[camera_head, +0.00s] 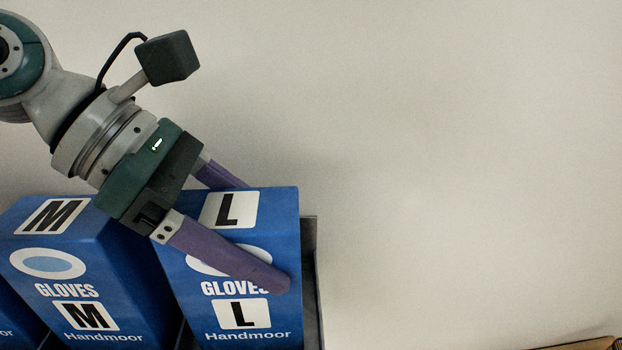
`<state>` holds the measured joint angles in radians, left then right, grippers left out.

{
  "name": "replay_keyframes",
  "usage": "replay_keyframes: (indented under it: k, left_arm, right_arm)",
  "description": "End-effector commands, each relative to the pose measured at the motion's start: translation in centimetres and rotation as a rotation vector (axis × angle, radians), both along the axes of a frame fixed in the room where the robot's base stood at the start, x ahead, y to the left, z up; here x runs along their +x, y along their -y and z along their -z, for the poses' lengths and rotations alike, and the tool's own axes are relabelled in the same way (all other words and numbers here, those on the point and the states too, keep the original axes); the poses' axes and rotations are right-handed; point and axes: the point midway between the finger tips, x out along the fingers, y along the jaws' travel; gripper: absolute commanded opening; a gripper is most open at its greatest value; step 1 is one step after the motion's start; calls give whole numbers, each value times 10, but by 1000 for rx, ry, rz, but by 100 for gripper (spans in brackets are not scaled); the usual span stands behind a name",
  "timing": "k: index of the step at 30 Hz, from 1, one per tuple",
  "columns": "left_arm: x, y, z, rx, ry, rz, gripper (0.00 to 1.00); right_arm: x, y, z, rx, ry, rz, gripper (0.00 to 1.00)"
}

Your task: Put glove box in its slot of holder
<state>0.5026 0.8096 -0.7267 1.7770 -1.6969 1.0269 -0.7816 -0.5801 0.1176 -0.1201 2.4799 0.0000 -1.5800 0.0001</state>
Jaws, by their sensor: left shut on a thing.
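A blue glove box marked L (279,220) stands upright at the right end of the grey holder (312,270). My left gripper (262,235) reaches down from the upper left and is shut on the L box, one purple finger across its front face and the other behind it. The front finger hides part of the box's oval opening. A blue glove box marked M (100,250) stands to the left of the L box. The lower ends of the boxes and most of the holder are outside the picture or hidden. My right gripper is not in view.
Part of another blue glove box (12,320) shows at the lower left edge. A plain pale wall (460,150) fills the back and right. A brown edge (590,343) shows at the bottom right. The space right of the holder looks clear.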

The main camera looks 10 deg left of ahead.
Motion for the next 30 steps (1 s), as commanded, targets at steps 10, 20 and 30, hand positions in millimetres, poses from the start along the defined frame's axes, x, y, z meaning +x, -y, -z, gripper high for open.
replay_keyframes:
  k: [10,20,30]
  left_arm:
    - [0,0,2,0,0,0,92]
    - [0,0,1,0,0,0,100]
    - [-9,-38,-32,5,4,-4,100]
  right_arm:
    - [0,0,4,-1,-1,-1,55]
    - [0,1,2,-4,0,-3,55]
    - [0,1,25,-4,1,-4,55]
